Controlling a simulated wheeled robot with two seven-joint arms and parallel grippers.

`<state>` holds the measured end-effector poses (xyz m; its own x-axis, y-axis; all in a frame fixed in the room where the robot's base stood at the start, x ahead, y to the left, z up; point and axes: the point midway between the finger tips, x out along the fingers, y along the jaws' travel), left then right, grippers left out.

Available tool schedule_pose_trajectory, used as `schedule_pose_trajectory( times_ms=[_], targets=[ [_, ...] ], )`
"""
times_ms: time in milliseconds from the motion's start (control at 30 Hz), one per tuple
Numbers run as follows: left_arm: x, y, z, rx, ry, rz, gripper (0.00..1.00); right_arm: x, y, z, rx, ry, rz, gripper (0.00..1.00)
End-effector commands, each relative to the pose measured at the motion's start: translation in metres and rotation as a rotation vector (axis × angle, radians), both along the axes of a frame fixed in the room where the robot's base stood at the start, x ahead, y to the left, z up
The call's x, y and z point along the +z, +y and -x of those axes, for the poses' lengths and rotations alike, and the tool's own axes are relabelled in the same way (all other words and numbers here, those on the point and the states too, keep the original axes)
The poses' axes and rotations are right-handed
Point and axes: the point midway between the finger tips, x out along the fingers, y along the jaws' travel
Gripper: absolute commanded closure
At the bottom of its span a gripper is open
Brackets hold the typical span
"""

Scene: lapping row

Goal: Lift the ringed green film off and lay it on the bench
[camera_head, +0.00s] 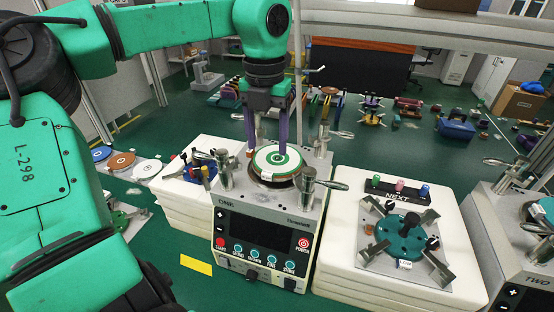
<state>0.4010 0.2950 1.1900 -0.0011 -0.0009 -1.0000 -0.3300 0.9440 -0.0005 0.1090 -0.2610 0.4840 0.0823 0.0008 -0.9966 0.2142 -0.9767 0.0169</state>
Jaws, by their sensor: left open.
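The ringed green film (273,164) is a round white sheet with green rings. It lies on top of the round plate of the machine labelled ONE (228,215), with a small pale tab at its front edge. My left gripper (275,146) points down over it. Its two purple fingers are apart, one at the left and one at the far right of the film. I cannot tell whether they touch it. The left fingertip partly hides the film's back edge. My right gripper is not in view.
Metal clamps with levers (310,180) stand around the machine's plate. A white block (345,262) at the right carries a green clamped fixture (403,240) marked NEXT. Blue, brown and white discs (122,160) lie at the left. A yellow floor mark (196,265) lies in front.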

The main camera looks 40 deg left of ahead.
Motion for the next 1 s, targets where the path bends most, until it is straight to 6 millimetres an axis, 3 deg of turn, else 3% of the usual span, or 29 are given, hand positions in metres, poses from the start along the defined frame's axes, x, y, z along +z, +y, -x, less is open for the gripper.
schedule_pose_trajectory(
  times_ms=[433, 667, 833, 867, 1000],
  targets=[
    [-0.071, 0.001, 0.004, 0.000, 0.003, 0.000, 0.32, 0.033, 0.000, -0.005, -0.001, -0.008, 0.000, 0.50],
    [-0.078, 0.001, 0.003, 0.000, -0.001, -0.001, 0.32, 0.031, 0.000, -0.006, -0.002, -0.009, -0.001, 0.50],
    [-0.077, 0.001, 0.003, 0.000, -0.001, -0.001, 0.94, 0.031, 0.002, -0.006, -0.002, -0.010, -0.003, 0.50],
    [-0.077, 0.001, 0.003, 0.000, -0.001, -0.001, 1.00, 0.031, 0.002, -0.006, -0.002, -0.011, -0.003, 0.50],
    [-0.077, 0.001, 0.003, 0.000, -0.001, -0.001, 1.00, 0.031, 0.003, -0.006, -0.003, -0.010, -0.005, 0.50]
  ],
)
